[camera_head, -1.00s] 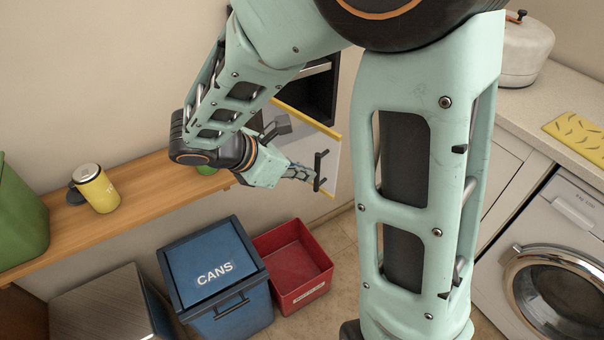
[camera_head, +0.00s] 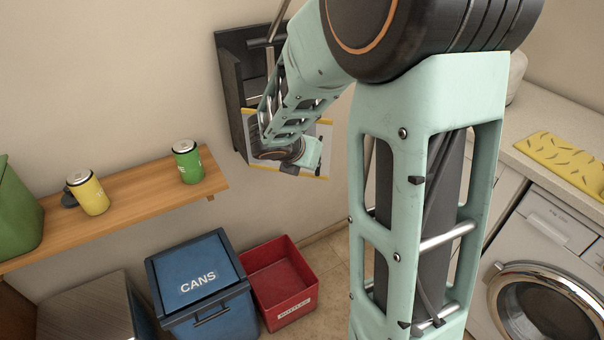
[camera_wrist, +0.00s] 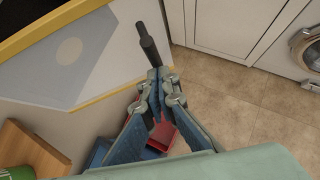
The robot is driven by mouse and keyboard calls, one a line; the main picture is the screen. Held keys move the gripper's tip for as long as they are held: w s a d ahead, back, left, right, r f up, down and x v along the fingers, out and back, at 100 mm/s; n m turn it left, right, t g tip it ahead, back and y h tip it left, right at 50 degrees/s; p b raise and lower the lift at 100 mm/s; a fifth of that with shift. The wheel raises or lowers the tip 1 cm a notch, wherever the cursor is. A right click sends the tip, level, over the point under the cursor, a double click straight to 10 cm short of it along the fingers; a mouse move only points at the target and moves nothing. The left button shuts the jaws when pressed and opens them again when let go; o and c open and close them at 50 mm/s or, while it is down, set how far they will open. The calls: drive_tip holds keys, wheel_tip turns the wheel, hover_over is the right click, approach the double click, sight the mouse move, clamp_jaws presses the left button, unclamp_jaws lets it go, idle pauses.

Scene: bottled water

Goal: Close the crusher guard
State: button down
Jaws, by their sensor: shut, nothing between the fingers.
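The crusher (camera_head: 231,80) is a dark frame on the wall in the head view. Its guard (camera_head: 250,126), a pale panel with yellow edges, hangs in front of its lower part, largely covered by my arm. I cannot tell whether a gap remains behind it. In the wrist view the guard (camera_wrist: 75,55) fills the upper left, and its black bar handle (camera_wrist: 148,44) stands just beyond my fingertips. My gripper (camera_wrist: 161,82) is shut and empty, its tips close to the handle's lower end; contact is unclear. In the head view my fingers are hidden.
A wooden shelf (camera_head: 130,205) at left holds a yellow can (camera_head: 88,195) and a green can (camera_head: 187,163). Below stand a blue CANS bin (camera_head: 200,280) and a red bin (camera_head: 280,280). A counter and washing machine (camera_head: 540,290) are at right.

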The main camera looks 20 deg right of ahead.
sight(325, 136)
drive_tip(key=shift+w+d+n+t+y, duration=0.35)
drive_tip(key=shift+w+d+n+y, duration=0.25)
drive_tip(key=shift+w+d+n, duration=0.5)
drive_tip(key=shift+w+d+n+t+y, duration=0.4)
drive_tip(key=shift+w+d+n+y, duration=0.25)
drive_tip(key=shift+w+d, duration=0.75)
drive_tip(key=shift+w+d+n+t+y, duration=0.45)
drive_tip(key=shift+w+d+n, duration=0.5)
drive_tip(key=shift+w, duration=0.7)
drive_tip(key=w+d+n+y+p, duration=0.1)
drive_tip(key=w+n+y+p, duration=0.1)
drive_tip(key=w, duration=0.4)
drive_tip(key=shift+w+d+n+y, duration=0.3)
drive_tip(key=shift+n+y, duration=0.2)
drive_tip(key=shift+n, duration=0.3)
drive_tip(key=shift+r, duration=0.2)
drive_tip(key=shift+a+f, duration=0.1)
